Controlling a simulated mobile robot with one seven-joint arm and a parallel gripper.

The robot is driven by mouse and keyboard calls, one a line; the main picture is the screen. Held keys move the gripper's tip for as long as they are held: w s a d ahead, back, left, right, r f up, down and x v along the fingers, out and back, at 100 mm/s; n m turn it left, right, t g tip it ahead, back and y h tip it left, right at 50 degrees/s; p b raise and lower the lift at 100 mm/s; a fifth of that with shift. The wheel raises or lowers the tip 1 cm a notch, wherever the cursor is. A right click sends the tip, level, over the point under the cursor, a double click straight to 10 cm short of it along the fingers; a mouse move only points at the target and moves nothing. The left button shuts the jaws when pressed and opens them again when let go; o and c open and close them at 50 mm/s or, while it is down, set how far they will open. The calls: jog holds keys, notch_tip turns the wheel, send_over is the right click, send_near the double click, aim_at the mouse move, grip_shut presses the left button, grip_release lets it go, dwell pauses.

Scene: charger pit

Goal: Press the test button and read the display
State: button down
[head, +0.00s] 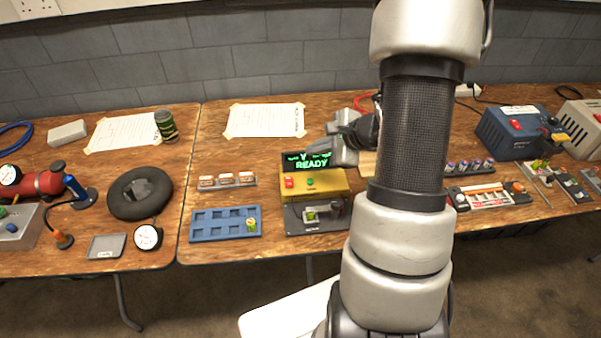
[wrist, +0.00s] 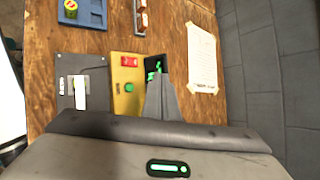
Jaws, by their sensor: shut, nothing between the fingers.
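The yellow tester (head: 327,192) stands on the table just left of my arm. A red button or switch (head: 289,182) and a green button (head: 310,182) are on its top. Its dark display (head: 306,161), at the back, reads "READY" in green, with smaller unclear marks above. The wrist view also shows the tester (wrist: 120,105), red part (wrist: 130,62), green button (wrist: 129,87) and partly covered display (wrist: 154,66). My gripper (wrist: 164,78) is shut and empty, its tips over the display side. In the head view my gripper (head: 345,152) is right of the display.
A grey plate (head: 295,222) with a small green-yellow piece lies before the tester. A blue tray (head: 200,238) holds one such piece at its right end. A white-and-orange row (head: 227,181) lies left. A blue box (head: 508,135) stands right. A taped sheet (head: 265,119) lies behind on clear wood.

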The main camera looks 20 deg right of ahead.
jog(key=shift+s, duration=0.1)
jog(key=b, duration=0.6)
send_over(310, 182)
jog(key=d, duration=0.1)
jog(key=f, duration=0.8)
jog(key=shift+s, duration=0.3)
jog(key=shift+f+b, duration=0.4)
jog(key=shift+b, duration=0.15)
jog(key=shift+f, duration=0.15)
dwell(0.6)
jog(key=shift+f+b, duration=0.25)
jog(key=shift+b, duration=0.45)
jog(key=shift+f+b, duration=0.4)
jog(key=shift+b, duration=0.15)
dwell(0.4)
dwell(0.3)
jog(key=shift+r+p, duration=0.4)
jog(key=shift+r, duration=0.45)
